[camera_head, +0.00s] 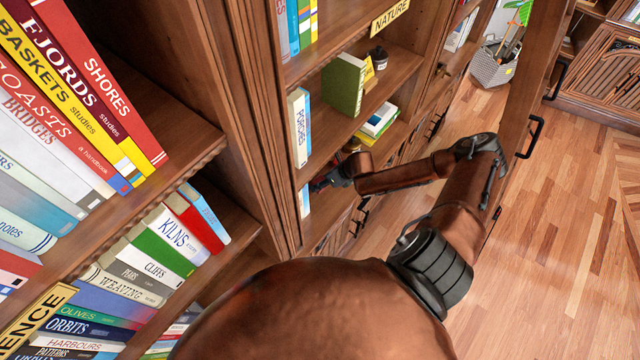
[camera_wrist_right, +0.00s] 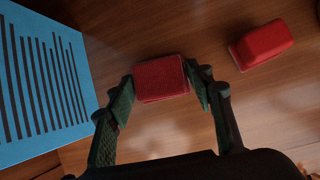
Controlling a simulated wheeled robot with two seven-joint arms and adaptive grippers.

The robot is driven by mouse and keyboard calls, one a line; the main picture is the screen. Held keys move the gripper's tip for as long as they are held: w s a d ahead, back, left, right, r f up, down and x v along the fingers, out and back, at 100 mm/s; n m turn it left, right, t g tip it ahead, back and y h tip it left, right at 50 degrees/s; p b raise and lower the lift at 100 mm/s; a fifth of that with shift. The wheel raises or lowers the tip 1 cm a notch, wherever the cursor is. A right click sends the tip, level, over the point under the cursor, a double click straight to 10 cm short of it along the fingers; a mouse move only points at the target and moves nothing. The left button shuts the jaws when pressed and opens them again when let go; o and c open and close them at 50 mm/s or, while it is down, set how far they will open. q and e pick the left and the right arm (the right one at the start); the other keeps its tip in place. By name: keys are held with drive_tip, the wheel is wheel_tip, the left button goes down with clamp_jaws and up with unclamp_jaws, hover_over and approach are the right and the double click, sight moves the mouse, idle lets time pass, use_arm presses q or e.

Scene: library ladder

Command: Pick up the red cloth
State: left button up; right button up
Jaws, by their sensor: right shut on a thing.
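In the right wrist view, a small red thing with rounded edges (camera_wrist_right: 161,78), which looks like the red cloth folded into a pad, is between the fingertips of my right gripper (camera_wrist_right: 162,82). The fingers touch it from both sides and are shut on it. A second red, block-like thing (camera_wrist_right: 262,44) lies apart on the wood at the upper right; I cannot tell its material. In the head view my right gripper (camera_head: 333,178) reaches into a lower shelf of the middle bookcase, and what it holds is hidden there. My left gripper is not in view.
A blue, black-striped panel (camera_wrist_right: 45,85) stands close left of the fingers. In the head view, white books (camera_head: 299,130) and a green book (camera_head: 344,84) stand on the shelf above my gripper. An upright (camera_head: 262,120) separates the bookcases. The floor (camera_head: 540,250) at right is clear.

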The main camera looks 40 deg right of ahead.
sight(319, 180)
drive_tip(key=shift+r, duration=0.1)
drive_tip(key=shift+r, duration=0.5)
drive_tip(key=shift+w+b+v, duration=0.2)
drive_tip(key=shift+b+v, duration=0.2)
drive_tip(key=shift+v, duration=0.75)
drive_tip(key=s+d, duration=0.3)
drive_tip(key=s, duration=0.5)
drive_tip(key=s+d+b, duration=0.1)
drive_tip(key=s+d, duration=0.2)
drive_tip(key=s, duration=0.5)
drive_tip(key=shift+r+b, duration=0.2)
drive_tip(key=shift+b, duration=0.1)
drive_tip(key=shift+d, duration=0.1)
